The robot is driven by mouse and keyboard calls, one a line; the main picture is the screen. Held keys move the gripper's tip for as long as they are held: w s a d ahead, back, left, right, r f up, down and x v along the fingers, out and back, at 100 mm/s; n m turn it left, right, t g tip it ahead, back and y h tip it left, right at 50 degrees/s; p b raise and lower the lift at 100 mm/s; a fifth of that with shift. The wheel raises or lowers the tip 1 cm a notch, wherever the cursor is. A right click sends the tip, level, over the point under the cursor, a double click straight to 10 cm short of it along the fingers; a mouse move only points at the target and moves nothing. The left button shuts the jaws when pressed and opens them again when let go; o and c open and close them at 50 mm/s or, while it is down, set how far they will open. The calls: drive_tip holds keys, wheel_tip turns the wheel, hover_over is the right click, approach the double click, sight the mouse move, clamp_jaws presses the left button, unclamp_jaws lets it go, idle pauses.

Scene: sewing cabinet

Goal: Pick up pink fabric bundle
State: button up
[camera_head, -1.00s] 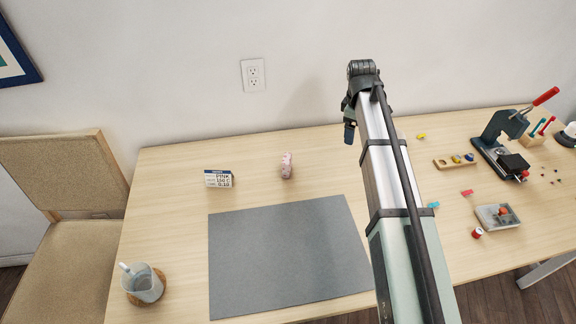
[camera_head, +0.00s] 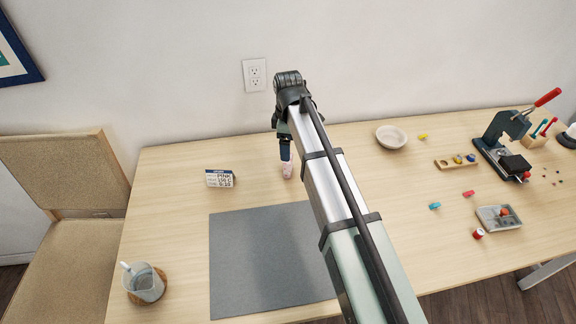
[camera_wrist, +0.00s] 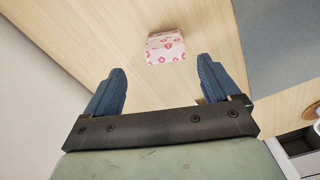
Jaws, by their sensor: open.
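The pink fabric bundle (camera_head: 287,171) lies on the wooden table behind the grey mat, partly covered by my gripper in the head view. In the wrist view the bundle (camera_wrist: 165,47) is pale pink with a flower print, ahead of the fingertips and between their lines. My gripper (camera_wrist: 160,78) is open, with its two blue fingers apart and nothing between them. In the head view my gripper (camera_head: 286,160) hangs just above or at the bundle; I cannot tell whether they touch.
The grey mat (camera_head: 255,265) lies in front. A cup (camera_head: 147,284) is at the front left. A white bowl (camera_head: 391,137), a press (camera_head: 502,145) and a small tray (camera_head: 499,218) are to the right.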

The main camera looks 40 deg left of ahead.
sight(288, 164)
wheel_tip(288, 164, down, 3)
drive_tip(key=shift+f, duration=0.2)
drive_tip(key=shift+s+d+f, duration=0.1)
drive_tip(key=shift+s+f, duration=0.1)
drive_tip(key=shift+f, duration=1.15)
drive_tip(key=shift+s+d+f, duration=0.1)
drive_tip(key=shift+s+f, duration=0.05)
drive_tip(key=shift+f, duration=1.15)
drive_tip(key=c, duration=1)
